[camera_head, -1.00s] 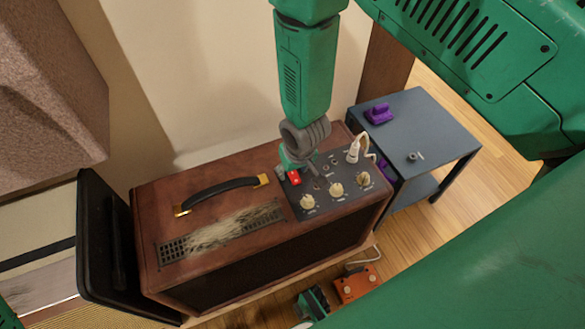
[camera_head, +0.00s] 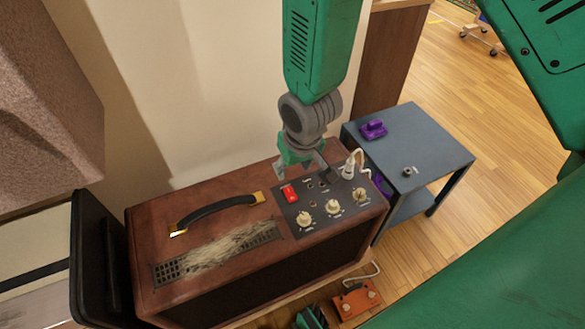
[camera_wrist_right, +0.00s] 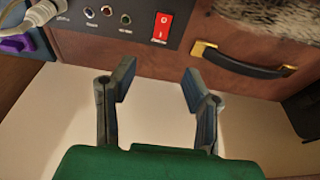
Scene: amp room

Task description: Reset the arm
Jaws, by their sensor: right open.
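My right gripper (camera_head: 302,168) hangs from the green arm above the back edge of the brown amp (camera_head: 150,215). Its fingers are apart with nothing between them. In the right wrist view the open fingers (camera_wrist_right: 158,72) point toward the amp's control panel (camera_wrist_right: 100,14), with a gap before it. The red switch (camera_head: 290,193) on the panel is in plain sight, just below the gripper in the head view. It also shows in the right wrist view (camera_wrist_right: 163,27), beyond the fingertips. My left gripper is not in view.
A white plug (camera_head: 350,165) with a cable stands in the panel. Cream knobs (camera_head: 332,207) line its front. A blue-grey side table (camera_head: 425,145) with a purple object (camera_head: 373,129) stands right of the amp. An orange pedal (camera_head: 356,300) lies on the floor. A wall is behind the amp.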

